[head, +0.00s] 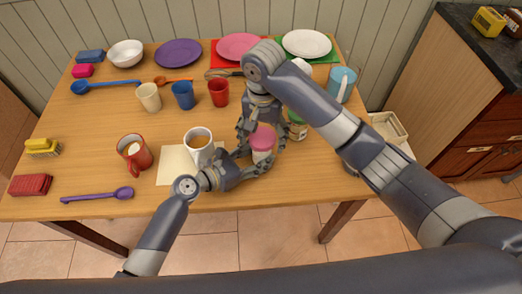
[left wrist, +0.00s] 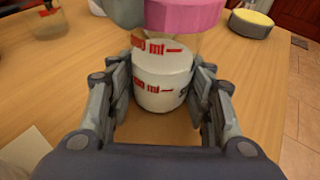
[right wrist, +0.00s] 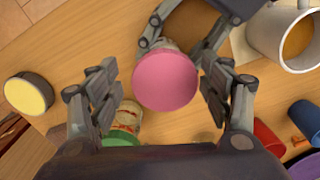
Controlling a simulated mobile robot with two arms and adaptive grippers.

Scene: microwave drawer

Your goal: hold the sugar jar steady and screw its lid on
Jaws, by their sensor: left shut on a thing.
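The sugar jar (left wrist: 163,80) is clear with white contents and red lettering. It stands near the table's front edge. Its pink lid (head: 262,138) sits at the jar's top; how far it is seated I cannot tell. In the left wrist view the lid (left wrist: 183,14) looks offset to the right of the jar's body. My left gripper (head: 252,160) is shut on the jar's body from the front left. My right gripper (right wrist: 162,84) comes from above, its fingers open on both sides of the lid, with small gaps visible in the right wrist view.
A green-lidded jar (head: 297,125) stands close behind right. A white mug (head: 198,143) is close left on a paper sheet (head: 172,166). A red mug (head: 135,155) stands further left. Cups, including a red one (head: 219,92), and plates fill the back.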

